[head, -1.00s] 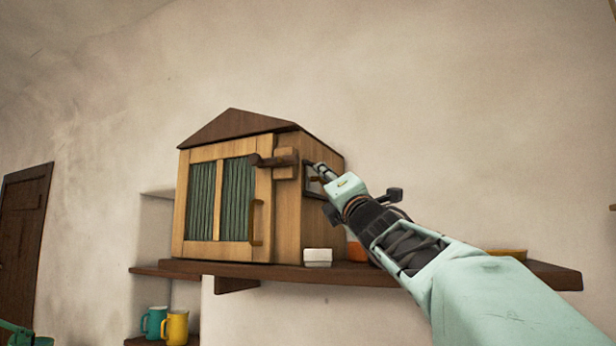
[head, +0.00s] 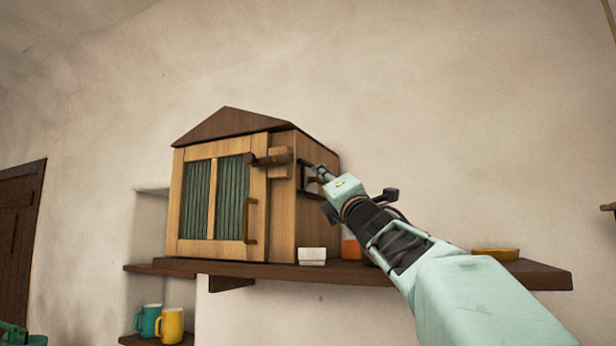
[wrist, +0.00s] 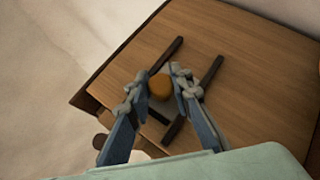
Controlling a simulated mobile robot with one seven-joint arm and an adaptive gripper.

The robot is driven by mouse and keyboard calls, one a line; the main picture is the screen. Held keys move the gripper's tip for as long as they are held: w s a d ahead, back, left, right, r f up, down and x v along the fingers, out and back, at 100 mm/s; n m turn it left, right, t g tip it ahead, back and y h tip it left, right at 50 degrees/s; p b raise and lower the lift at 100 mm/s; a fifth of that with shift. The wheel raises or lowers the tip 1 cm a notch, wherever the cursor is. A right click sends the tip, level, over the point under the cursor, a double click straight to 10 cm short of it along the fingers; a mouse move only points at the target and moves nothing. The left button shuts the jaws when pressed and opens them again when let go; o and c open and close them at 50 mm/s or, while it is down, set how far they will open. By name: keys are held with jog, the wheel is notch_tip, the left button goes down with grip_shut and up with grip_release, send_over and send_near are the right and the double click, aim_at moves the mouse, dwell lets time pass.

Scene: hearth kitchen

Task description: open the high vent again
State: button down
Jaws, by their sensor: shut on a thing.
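The high vent is on the right side of a wooden house-shaped cabinet (head: 312,225) standing on a wall shelf. Two dark rails (wrist: 208,84) run along that side panel. A round orange-brown knob (wrist: 160,87) sits between them, with a grey and dark patch just below it in the wrist view. My gripper (wrist: 163,84) is shut on this knob, one finger on each side. In the head view my gripper (head: 321,176) is at the cabinet's right side and hides most of the vent. How far the vent is open I cannot tell.
The cabinet front has a green-slatted door (head: 217,199) with a handle and a dark latch bar (head: 266,159). Mugs (head: 172,325) stand lower left.

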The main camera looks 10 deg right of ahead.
jog(key=w+d, duration=0.1)
jog(key=w+d+p, duration=0.1)
jog(key=w, duration=0.1)
jog(key=shift+w+d+r, duration=0.1)
jog(key=shift+w+d, duration=0.1)
jog(key=c, duration=2.2)
grip_release()
jog(key=shift+o, duration=0.9)
jog(key=shift+w+d, duration=0.1)
jog(key=shift+w, duration=0.15)
